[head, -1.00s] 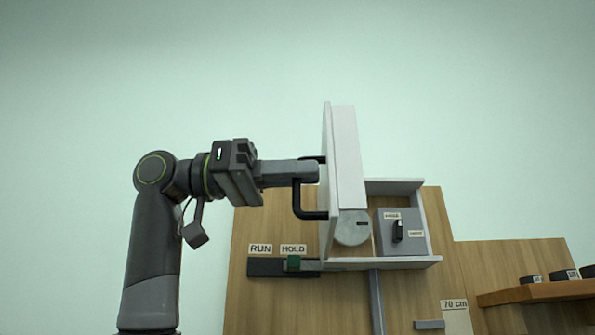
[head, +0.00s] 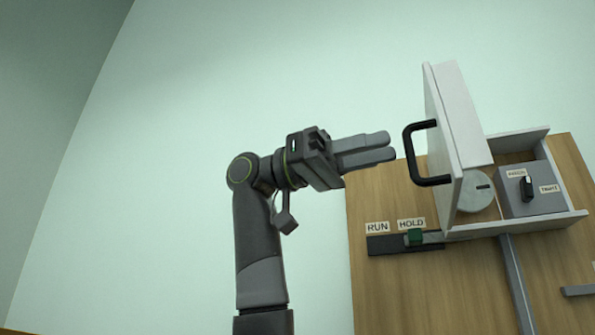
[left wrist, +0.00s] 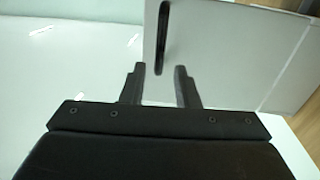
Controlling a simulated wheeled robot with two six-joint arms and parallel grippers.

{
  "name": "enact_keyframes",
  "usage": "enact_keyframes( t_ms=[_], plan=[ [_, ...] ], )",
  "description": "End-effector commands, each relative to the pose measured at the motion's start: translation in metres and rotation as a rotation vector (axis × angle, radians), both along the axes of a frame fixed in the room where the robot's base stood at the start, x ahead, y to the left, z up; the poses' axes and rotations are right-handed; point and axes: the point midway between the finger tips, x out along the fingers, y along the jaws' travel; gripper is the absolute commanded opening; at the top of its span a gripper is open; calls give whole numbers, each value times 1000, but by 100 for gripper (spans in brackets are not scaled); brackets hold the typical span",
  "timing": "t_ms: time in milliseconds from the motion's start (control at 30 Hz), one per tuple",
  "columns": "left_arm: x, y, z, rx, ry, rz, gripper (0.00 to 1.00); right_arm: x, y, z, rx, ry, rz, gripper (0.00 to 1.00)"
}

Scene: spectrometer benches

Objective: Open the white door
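The white door (head: 460,115) stands swung out from its white box (head: 535,222) on the wooden board, so the inside shows. Its black handle (head: 410,158) is on the door's left face. My left gripper (head: 391,147) is open and empty, a little left of the handle and apart from it. In the left wrist view, the white door (left wrist: 225,50) fills the upper right, with the handle (left wrist: 162,40) ahead of the open left gripper (left wrist: 160,72). My right gripper is in neither view.
Inside the box are a round grey dial (head: 474,192) and a grey panel (head: 530,198) with a black knob (head: 526,187). Below left is a dark slider track (head: 388,245) with a green block (head: 414,237), under RUN and HOLD labels. The space left of the door is free.

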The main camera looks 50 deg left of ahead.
Motion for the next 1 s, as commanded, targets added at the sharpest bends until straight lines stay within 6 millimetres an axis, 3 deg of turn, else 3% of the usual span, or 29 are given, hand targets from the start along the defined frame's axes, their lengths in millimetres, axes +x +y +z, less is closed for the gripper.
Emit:
enact_keyframes(
  t_ms=[300, 500, 700, 1000],
  plan=[
    [-33, 72, 1, -5, -1, 1, 28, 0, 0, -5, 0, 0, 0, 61],
    [-46, 100, 1, -3, -1, 0, 28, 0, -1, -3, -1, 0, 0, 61],
    [-50, 110, 0, -1, 0, 0, 28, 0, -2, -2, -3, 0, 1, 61],
    [-50, 111, 0, -1, 0, 0, 28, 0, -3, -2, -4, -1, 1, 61]
  ],
)
